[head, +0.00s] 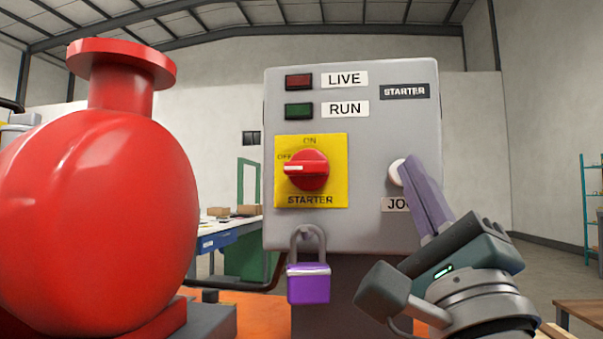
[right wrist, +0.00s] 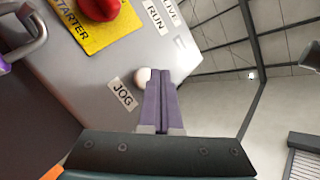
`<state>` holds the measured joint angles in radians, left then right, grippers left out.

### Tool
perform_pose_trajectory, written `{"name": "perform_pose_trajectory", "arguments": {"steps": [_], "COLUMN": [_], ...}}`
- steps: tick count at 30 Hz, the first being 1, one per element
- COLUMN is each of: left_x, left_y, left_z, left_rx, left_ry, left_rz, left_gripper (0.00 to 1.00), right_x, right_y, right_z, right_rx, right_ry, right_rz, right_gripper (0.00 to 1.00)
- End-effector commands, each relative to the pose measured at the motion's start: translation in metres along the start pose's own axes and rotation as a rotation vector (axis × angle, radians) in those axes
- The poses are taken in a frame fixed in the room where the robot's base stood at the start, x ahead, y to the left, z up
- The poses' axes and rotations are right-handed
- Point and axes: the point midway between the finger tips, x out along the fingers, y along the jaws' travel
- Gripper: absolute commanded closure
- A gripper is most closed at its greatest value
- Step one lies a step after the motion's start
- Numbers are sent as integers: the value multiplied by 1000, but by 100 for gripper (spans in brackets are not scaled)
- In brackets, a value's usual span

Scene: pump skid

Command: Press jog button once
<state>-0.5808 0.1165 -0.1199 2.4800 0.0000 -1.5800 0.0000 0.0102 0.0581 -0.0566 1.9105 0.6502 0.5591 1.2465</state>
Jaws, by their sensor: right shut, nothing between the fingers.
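The white jog button (head: 396,172) is on the right side of the grey starter box (head: 350,230), above the JOG label (head: 394,204). My right gripper (head: 407,167) is shut and empty, its fingertips at the button and covering part of it. In the right wrist view the button (right wrist: 142,76) shows just left of the shut fingertips (right wrist: 160,72). I cannot tell whether the fingertips touch it. My left gripper is not in view.
A red rotary switch (head: 306,170) on a yellow plate points to OFF. A purple padlock (head: 308,284) hangs under the box. The LIVE (head: 299,81) and RUN (head: 299,111) lamps look dark. A big red pump (head: 95,220) stands at left.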

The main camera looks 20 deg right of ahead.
Motion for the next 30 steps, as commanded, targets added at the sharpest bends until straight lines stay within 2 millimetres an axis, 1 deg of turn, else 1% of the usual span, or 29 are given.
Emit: {"name": "perform_pose_trajectory", "arguments": {"steps": [6, 15, 30], "left_x": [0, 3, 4], "left_y": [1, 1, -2], "left_z": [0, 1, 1], "left_rx": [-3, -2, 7], "left_ry": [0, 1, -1], "left_rz": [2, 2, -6], "left_gripper": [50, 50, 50], "right_x": [0, 6, 7], "right_y": [0, 5, 6], "right_z": [0, -5, -6], "right_rx": [0, 0, 0], "right_ry": [0, 0, 0], "right_rz": [0, 0, 0], "right_gripper": [100, 100, 100]}}
